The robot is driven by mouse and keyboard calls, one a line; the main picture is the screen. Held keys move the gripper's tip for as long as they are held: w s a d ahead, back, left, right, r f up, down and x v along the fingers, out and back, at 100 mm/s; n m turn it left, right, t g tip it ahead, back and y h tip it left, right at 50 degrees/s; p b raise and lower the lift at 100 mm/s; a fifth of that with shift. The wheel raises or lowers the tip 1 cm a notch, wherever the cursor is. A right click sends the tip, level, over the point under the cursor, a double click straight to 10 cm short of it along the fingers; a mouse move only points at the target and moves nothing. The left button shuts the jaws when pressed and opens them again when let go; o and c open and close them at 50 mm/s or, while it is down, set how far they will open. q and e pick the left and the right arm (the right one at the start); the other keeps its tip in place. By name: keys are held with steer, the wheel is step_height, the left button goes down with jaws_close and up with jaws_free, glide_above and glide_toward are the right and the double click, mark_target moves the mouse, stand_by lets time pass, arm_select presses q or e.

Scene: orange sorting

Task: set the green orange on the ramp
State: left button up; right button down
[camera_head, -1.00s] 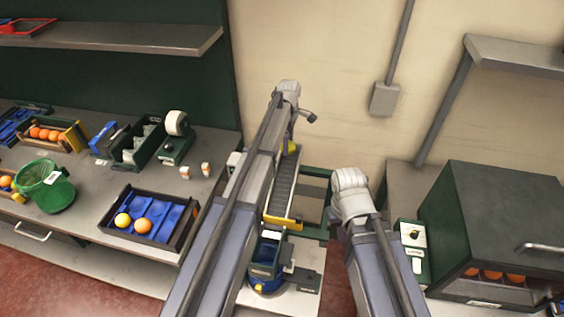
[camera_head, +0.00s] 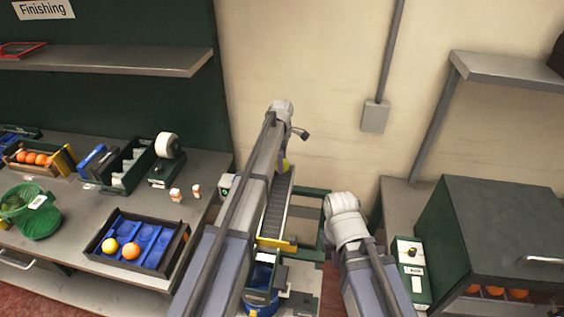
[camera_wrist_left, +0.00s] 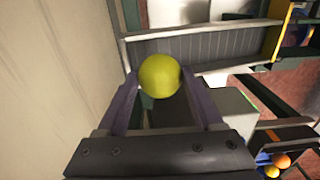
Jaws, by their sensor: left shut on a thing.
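The green orange (camera_wrist_left: 160,76) is yellow-green and sits between the two fingers of my left gripper (camera_wrist_left: 167,88), which is shut on it. In the head view a small part of the green orange (camera_head: 285,166) shows beside my left arm, which hides most of that gripper. The ramp (camera_head: 277,212) is a dark ribbed chute with light side rails and a yellow bar at its near end. In the left wrist view the ramp (camera_wrist_left: 225,46) runs behind and to the right of the orange. My right arm is at the centre right; its gripper is hidden.
A blue divided tray (camera_head: 178,257) holding two oranges, a green basket (camera_head: 40,222) and a tape dispenser (camera_head: 165,160) stand on the left bench. A dark green cabinet (camera_head: 500,225) and a switch box (camera_head: 411,270) stand at the right. A wall is behind the ramp.

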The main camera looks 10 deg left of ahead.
arm_select(q)
steer(key=shift+f+b, duration=1.85)
steer(key=shift+f, duration=0.4)
steer(key=o, duration=1.4)
steer(key=shift+o, duration=0.2)
steer(key=shift+w+r, duration=0.1)
steer(key=shift+r, duration=0.1)
steer(key=shift+r+p, duration=0.5)
steer(key=shift+p, duration=0.25)
step_height(320, 180, up, 8)
steer(key=p, duration=0.7)
steer(key=shift+p, duration=0.4)
steer(key=shift+f, duration=0.1)
